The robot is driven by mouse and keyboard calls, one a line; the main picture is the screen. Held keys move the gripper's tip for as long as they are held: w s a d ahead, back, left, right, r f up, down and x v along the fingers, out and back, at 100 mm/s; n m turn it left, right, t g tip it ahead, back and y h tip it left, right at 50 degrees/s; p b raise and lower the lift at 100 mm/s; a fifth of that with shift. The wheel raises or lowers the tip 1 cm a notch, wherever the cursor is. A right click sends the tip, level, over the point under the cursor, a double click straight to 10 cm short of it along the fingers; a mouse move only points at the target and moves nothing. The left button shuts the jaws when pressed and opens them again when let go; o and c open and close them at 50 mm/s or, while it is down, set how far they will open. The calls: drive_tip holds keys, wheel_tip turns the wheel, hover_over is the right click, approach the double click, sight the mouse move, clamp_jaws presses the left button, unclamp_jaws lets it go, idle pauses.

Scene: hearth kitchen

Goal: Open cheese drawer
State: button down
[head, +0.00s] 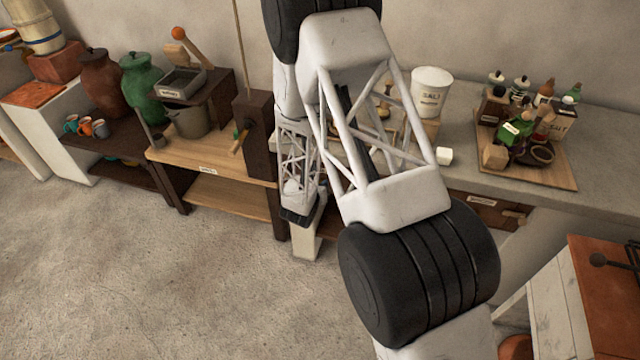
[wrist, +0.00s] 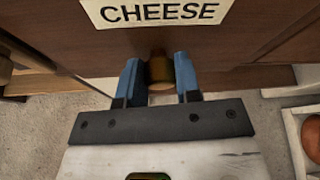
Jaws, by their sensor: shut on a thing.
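The cheese drawer's dark brown wooden front (wrist: 110,50) fills the top of the wrist view, with a pale label (wrist: 165,10) reading CHEESE. A small brownish-yellow knob (wrist: 159,70) sticks out below the label. My gripper (wrist: 157,62) has its two blue fingers on either side of this knob and is shut on it. I cannot tell whether the drawer front stands out from its cabinet. In the head view, my arm covers the middle of the counter, and I cannot make out the cheese drawer or the fingertips there.
Another labelled drawer (head: 495,212) with a wooden handle shows under the grey counter (head: 590,185) at right. A salt crock (head: 431,92) and a wooden board (head: 545,170) with bottles stand on top. A white crate (head: 560,315) is at lower right. The floor (head: 190,290) at left is clear.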

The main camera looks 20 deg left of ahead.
drive_tip(key=s, duration=1.8)
drive_tip(key=c, duration=0.8)
unclamp_jaws()
drive_tip(key=shift+s, duration=0.1)
drive_tip(key=v, duration=0.7)
drive_tip(key=shift+s+r, duration=0.15)
drive_tip(key=shift+s, duration=0.15)
drive_tip(key=shift+d, duration=0.1)
